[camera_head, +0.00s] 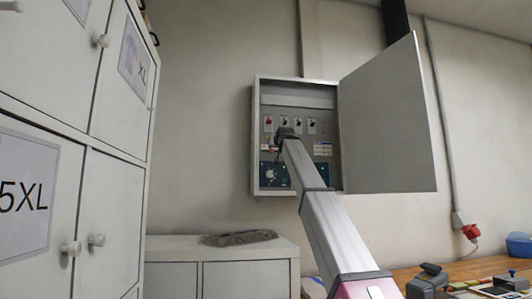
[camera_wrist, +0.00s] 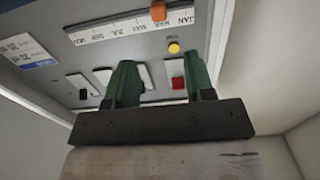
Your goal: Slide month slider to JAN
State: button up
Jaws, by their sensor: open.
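The month slider's scale (camera_wrist: 110,28) is a white strip with month marks along the upper part of the wrist view. JAN is at its right end. The orange slider knob (camera_wrist: 158,10) stands at the strip's upper edge, between the MAR and JAN marks. My gripper (camera_wrist: 160,80) has two green fingers spread apart, with nothing between them. They are below the knob in the picture and apart from it. In the head view my gripper (camera_head: 285,134) is in front of the open wall cabinet (camera_head: 256,150); I cannot make out the slider there.
The grey panel carries a yellow button (camera_wrist: 173,47), a red switch (camera_wrist: 178,83) and white plates around my fingers. The cabinet door (camera_head: 390,125) stands open to the right. White lockers (camera_head: 115,190) are at left, and a low cabinet (camera_head: 220,250) stands below.

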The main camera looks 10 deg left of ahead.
aim_at(271, 151)
jog(key=x, duration=1.1)
jog(key=shift+f, duration=0.1)
